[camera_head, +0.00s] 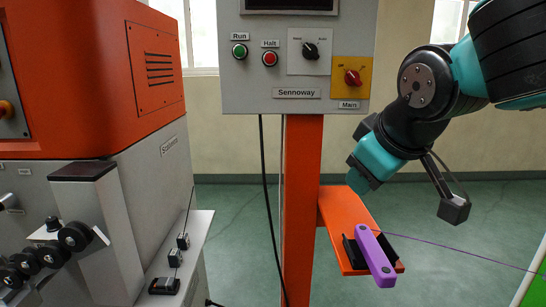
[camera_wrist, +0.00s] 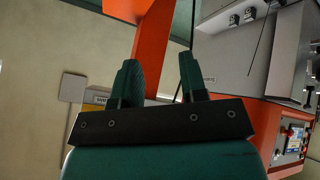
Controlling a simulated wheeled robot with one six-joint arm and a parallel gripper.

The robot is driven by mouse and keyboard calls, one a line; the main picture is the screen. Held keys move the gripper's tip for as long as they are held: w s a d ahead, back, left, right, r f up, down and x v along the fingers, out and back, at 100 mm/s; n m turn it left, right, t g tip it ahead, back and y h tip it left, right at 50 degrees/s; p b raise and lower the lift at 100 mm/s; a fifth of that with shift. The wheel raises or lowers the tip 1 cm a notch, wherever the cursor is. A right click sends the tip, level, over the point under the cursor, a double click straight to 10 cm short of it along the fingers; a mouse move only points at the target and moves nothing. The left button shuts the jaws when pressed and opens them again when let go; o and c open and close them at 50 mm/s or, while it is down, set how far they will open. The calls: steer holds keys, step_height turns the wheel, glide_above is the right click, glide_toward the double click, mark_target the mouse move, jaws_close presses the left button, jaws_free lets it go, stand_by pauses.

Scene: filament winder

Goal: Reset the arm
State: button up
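My arm (camera_head: 480,75) comes in from the upper right in the head view, teal and black. My gripper (camera_head: 358,181) points down and to the left, just right of the orange post, above the orange shelf. In the wrist view my gripper (camera_wrist: 158,68) shows two dark teal fingers with a clear gap between them and nothing held. The far side of the gripper is hidden in the head view.
A purple tool (camera_head: 375,255) lies in a black holder on the orange shelf (camera_head: 345,207). The orange post (camera_head: 301,190) carries a grey control panel (camera_head: 250,95). An orange and grey machine (camera_head: 95,70) stands left. A thin purple line runs right. Open floor lies behind.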

steer(key=s+f+g+y, duration=0.1)
steer(key=s+f+g, duration=0.2)
steer(key=s, duration=0.6)
steer(key=s+f+g+y, duration=0.2)
steer(key=s+f+g, duration=0.2)
steer(key=s, duration=0.5)
step_height(320, 180, down, 2)
steer(key=shift+f+m+g, duration=0.1)
steer(key=shift+m+g, duration=0.2)
steer(key=shift+d, duration=0.1)
